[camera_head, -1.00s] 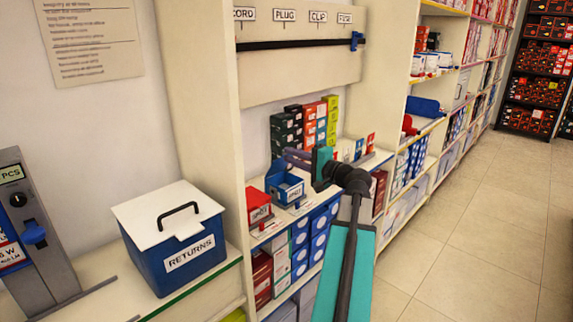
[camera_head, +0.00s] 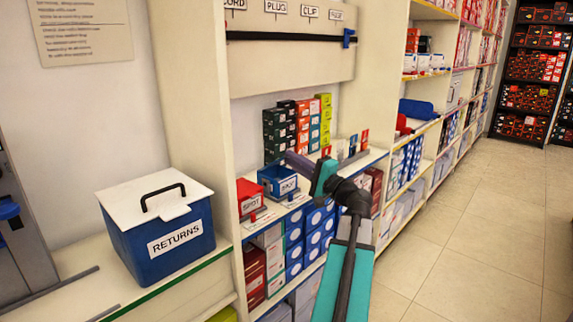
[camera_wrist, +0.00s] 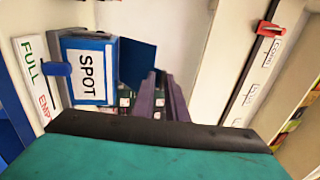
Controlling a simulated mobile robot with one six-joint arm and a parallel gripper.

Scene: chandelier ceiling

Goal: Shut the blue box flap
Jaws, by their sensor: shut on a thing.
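The small blue box (camera_head: 275,182) with a white label stands on the shelf, beside a red one. In the wrist view the blue box (camera_wrist: 84,40) is at upper left, labelled SPOT. Its dark blue flap (camera_wrist: 136,60) stands out from the box toward my fingers, so it is open. My gripper (camera_head: 291,158) reaches in from the right, just above the box. In the wrist view its purple fingers (camera_wrist: 162,82) are close together at the flap's edge, shut on it. The exact contact is hard to see.
The red box (camera_head: 249,190) is left of the blue box. Stacked small cartons (camera_head: 297,125) stand behind. A blue RETURNS bin (camera_head: 165,245) with a white lid sits on the left counter. A shelf upright stands between. The aisle floor (camera_head: 480,215) is clear at right.

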